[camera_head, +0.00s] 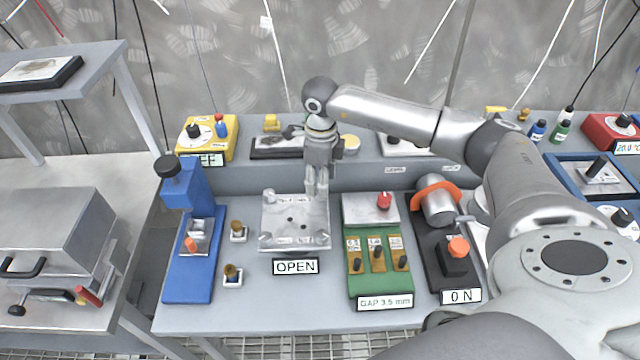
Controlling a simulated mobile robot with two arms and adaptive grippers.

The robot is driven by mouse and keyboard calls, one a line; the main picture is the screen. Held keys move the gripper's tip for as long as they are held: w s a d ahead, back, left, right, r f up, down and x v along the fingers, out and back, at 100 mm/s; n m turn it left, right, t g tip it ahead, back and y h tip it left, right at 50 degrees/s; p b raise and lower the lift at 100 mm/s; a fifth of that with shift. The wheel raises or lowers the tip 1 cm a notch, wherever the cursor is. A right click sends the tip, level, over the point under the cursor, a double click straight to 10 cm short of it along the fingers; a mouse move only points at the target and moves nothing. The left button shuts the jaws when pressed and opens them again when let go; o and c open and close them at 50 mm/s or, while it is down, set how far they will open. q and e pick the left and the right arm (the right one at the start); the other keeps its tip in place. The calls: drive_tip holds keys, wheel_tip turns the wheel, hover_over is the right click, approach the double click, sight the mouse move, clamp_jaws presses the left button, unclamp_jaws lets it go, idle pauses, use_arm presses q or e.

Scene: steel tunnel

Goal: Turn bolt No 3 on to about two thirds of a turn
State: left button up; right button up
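A square metal plate (280,222) lies on the bench behind a sign reading OPEN (296,266). Bolt heads show near its far left corner (269,195), near left corner (266,241) and near right corner (320,241). Two small label strips on the plate are too small to read, so I cannot tell which bolt is No 3. My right gripper (317,197) points down at the plate's far right corner and hides what is there. Its fingers are close together; whether they hold a bolt cannot be seen. My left gripper is not in view.
A blue press (188,235) and two small brass-knobbed pieces (238,232) stand left of the plate. A green gap block (380,285) and a black switch unit (452,265) stand right of it. A raised ledge with a yellow box (207,138) runs behind.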

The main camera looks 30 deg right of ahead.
drive_tip(key=shift+f, duration=1.75)
drive_tip(key=shift+w, duration=0.1)
drive_tip(key=shift+c, duration=1.1)
drive_tip(key=c, duration=0.5)
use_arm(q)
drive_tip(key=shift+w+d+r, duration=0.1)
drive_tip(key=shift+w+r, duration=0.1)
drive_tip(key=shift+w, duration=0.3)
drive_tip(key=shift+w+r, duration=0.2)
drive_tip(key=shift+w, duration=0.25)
use_arm(e)
drive_tip(key=c, duration=0.3)
